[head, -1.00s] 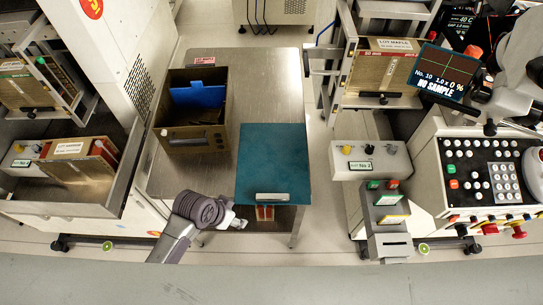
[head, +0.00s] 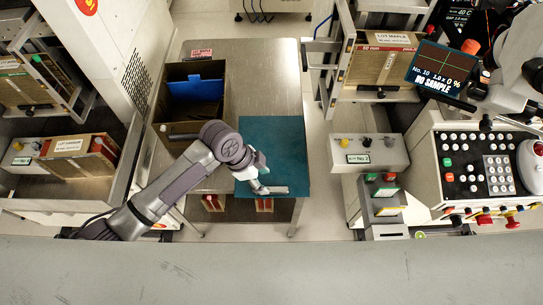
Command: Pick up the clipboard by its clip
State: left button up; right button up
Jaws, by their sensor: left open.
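The clipboard (head: 284,150) is a flat teal board on the right part of the steel table. Its silver clip (head: 274,190) is at the near edge, facing me. My left gripper (head: 261,183) is over the near left part of the clipboard, with its fingertips at the left end of the clip. It is open; I cannot tell whether it touches the clip. My left wrist hides part of the board's left edge. My right gripper is not in view.
The steel table (head: 262,75) is bare behind the clipboard. A brown open box (head: 195,119) with a blue item (head: 192,82) inside stands on the left. A control box (head: 368,152) and a button console (head: 470,165) are to the right.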

aim_at(273, 190)
pick_arm(q)
jog(key=x, duration=0.7)
jog(key=shift+w+d+p, duration=0.1)
jog(key=shift+p, duration=0.25)
jog(key=shift+d+f, duration=0.1)
jog(key=shift+f, duration=0.4)
jog(key=shift+f, duration=0.25)
grip_shut()
